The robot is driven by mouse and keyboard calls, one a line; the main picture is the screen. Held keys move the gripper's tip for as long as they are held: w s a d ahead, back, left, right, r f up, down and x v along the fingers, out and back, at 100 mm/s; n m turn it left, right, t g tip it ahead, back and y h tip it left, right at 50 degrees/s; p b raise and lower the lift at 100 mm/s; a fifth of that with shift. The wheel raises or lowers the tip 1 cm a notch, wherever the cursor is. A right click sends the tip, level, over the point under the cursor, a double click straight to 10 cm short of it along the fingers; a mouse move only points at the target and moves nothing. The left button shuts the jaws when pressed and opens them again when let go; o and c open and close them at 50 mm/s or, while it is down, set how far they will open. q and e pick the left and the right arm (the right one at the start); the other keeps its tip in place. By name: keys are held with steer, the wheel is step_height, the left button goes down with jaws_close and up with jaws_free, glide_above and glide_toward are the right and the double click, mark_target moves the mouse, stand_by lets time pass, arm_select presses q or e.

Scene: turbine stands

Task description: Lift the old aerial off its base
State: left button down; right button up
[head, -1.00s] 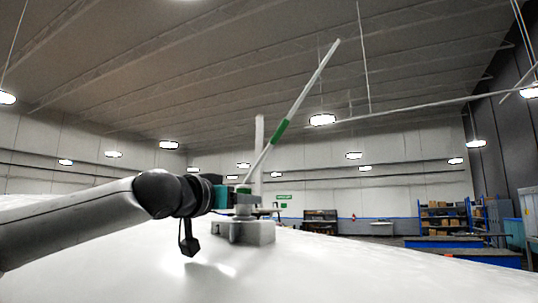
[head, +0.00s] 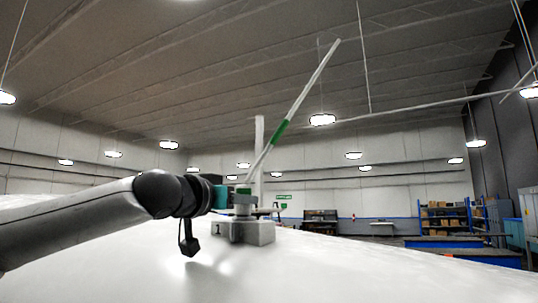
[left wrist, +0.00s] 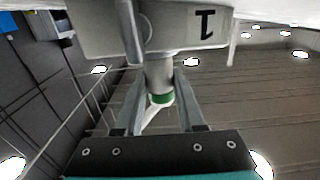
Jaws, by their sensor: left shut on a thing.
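The old aerial (head: 305,88) is a thin white rod with a green band, leaning up to the right. My left gripper (head: 240,200) comes in from the left and is shut on the aerial's lower part. In the left wrist view the fingers (left wrist: 160,85) flank the grey stem (left wrist: 159,72) and green collar, with the base (left wrist: 180,30) across the top. I cannot tell whether the stem still touches the base. My right gripper is out of view.
An upright white post (head: 259,150) stands close behind the aerial. The broad white surface (head: 330,275) around the base is clear. Blue shelving (head: 442,215) and a bench (head: 320,220) are far off in the hall.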

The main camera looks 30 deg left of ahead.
arm_select(q)
steer(key=shift+r, duration=0.8)
stand_by(0.5)
steer(key=shift+r, duration=1.7)
steer(key=s+b, duration=0.1)
steer(key=s, duration=0.7)
steer(key=shift+d+b, duration=0.4)
